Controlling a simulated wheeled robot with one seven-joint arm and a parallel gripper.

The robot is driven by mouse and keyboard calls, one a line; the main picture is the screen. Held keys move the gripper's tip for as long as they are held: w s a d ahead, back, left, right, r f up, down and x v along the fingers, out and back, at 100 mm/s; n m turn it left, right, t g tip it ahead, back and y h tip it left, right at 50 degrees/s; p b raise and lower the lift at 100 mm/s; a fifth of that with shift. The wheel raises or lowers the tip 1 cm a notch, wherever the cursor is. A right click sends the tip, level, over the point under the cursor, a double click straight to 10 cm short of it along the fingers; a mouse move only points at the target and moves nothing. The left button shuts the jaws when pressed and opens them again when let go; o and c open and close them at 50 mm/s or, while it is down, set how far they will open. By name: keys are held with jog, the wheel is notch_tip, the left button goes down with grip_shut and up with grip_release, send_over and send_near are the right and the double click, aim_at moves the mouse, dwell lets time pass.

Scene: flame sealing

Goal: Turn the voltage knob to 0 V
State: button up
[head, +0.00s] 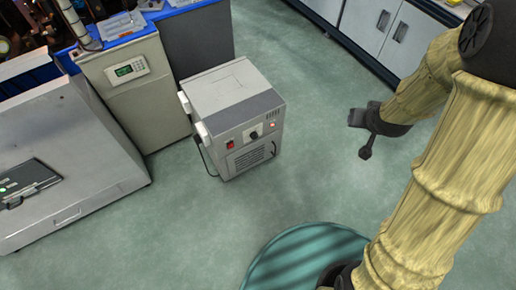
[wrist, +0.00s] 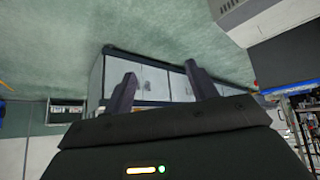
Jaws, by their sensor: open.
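The voltage knob (head: 254,135) is a small dark dial on the front panel of a grey box-shaped power unit (head: 232,100) standing on the floor. A red switch (head: 230,145) sits left of the knob and a small lit orange light (head: 271,125) to its right. The knob's setting is too small to read. My gripper (head: 362,135) is well to the right of the unit, above the floor and apart from it. In the wrist view my gripper (wrist: 160,90) shows two dark fingers spread apart with nothing between them. The knob does not show clearly in the wrist view.
A beige cabinet with a green display (head: 130,69) stands behind and left of the unit. A large grey sloped machine (head: 75,150) fills the left. White cabinets (head: 375,30) line the back right. Green floor (head: 310,110) is clear between the unit and my arm.

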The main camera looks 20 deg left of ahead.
jog(key=w+a+f+n+t+y+b, duration=0.1)
jog(key=w+a+f+y+b, duration=0.2)
jog(key=f+b, duration=0.45)
jog(key=w+a+f+n+t+y+b, duration=0.1)
jog(key=w+a+f+n+t+b, duration=0.25)
jog(key=f, duration=0.65)
jog(key=w+a+f+m+y+b, duration=0.1)
jog(key=w+a+f+b, duration=0.3)
jog(key=f+b, duration=0.45)
jog(key=s+a+f+n+y+b, duration=0.1)
jog(key=s+a+f+y+b, duration=0.1)
jog(key=f+b, duration=0.3)
jog(key=s+a+f+n+g+y+b, duration=0.1)
jog(key=a+f+y+b, duration=0.3)
jog(key=f, duration=0.6)
jog(key=s+a+f+n+y+b, duration=0.3)
jog(key=a+f+b, duration=0.2)
jog(key=f+b, duration=0.2)
jog(key=shift+f+b, duration=0.3)
jog(key=shift+b, duration=0.05)
jog(key=shift+g, duration=0.25)
jog(key=shift+a, duration=0.15)
